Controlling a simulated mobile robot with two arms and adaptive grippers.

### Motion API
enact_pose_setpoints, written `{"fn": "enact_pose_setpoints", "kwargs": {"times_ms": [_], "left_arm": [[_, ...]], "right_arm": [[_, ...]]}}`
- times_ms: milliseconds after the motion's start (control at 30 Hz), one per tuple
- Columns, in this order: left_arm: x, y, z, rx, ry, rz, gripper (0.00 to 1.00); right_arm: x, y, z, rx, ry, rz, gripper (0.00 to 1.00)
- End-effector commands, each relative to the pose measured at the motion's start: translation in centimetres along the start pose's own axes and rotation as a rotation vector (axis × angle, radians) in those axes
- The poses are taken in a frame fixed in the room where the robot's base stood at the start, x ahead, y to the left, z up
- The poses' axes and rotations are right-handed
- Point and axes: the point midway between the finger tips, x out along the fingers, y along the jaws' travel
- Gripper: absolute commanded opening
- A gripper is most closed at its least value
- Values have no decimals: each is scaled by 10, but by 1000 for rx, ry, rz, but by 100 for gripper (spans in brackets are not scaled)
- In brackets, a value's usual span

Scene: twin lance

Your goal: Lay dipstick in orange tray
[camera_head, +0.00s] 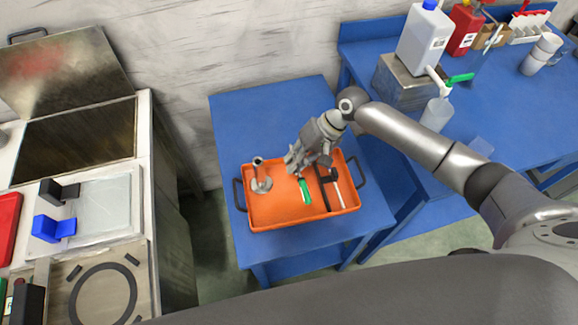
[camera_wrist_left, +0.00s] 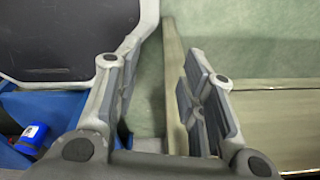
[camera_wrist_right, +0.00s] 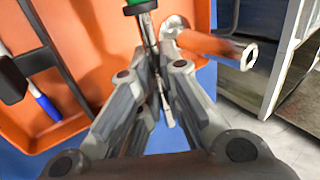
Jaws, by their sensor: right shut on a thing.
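The orange tray (camera_head: 280,220) lies on a small blue table, and it fills the upper part of the right wrist view (camera_wrist_right: 100,25). My right gripper (camera_head: 293,160) is over the tray, pointing down. In the right wrist view its fingers (camera_wrist_right: 155,65) are shut on a thin metal rod (camera_wrist_right: 165,108) that appears to run up to a green handle (camera_wrist_right: 139,6); I take this for the dipstick. The green part (camera_head: 305,190) shows just below the fingers in the head view; whether it touches the tray is unclear. My left gripper (camera_wrist_left: 160,90) is open and empty, outside the head view.
A metal part with a round base (camera_head: 261,182) stands in the tray's left side. A black divider (camera_head: 324,190) and a white-and-blue pen-like item (camera_wrist_right: 45,105) are at its other side. A blue bench with a white jug (camera_head: 424,40) stands right, a cabinet left.

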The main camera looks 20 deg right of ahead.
Motion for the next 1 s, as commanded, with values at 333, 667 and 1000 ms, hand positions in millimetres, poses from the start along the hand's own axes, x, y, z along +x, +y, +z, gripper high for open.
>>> {"fn": "enact_pose_setpoints", "kwargs": {"times_ms": [333, 667, 1000], "left_arm": [[13, 17, 3, 2, -2, 20, 37], [48, 15, 7, 1, -2, 16, 37], [58, 10, 8, -3, -3, 9, 37]], "right_arm": [[12, 12, -2, 29, 8, -5, 0], [40, 30, -1, 28, 8, -4, 0], [47, 35, -1, 27, 8, -4, 0]]}}
